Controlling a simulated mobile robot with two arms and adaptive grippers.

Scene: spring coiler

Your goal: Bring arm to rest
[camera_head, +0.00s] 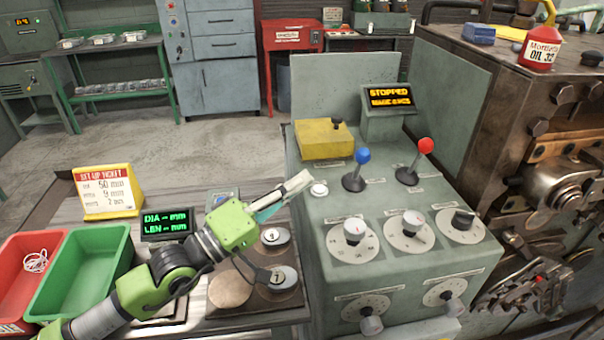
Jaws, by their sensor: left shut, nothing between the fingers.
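My left arm comes in from the lower left, over the bench. My left gripper (298,184) is shut and empty. Its fingertips are over the left edge of the grey-green control console (318,262), close to a white round button (319,189). I cannot tell whether they touch the console. The blue-knobbed lever (361,157) and the red-knobbed lever (425,147) stand to the right of the fingertips. My right gripper is not in view.
Below my gripper lies a dark plate with numbered round pieces (284,278). Left are a green tray (98,243), a red tray (12,262), a ticket stand (106,192) and a small display (166,224). A yellow box (322,141) sits behind. The coiler machine (480,110) stands right.

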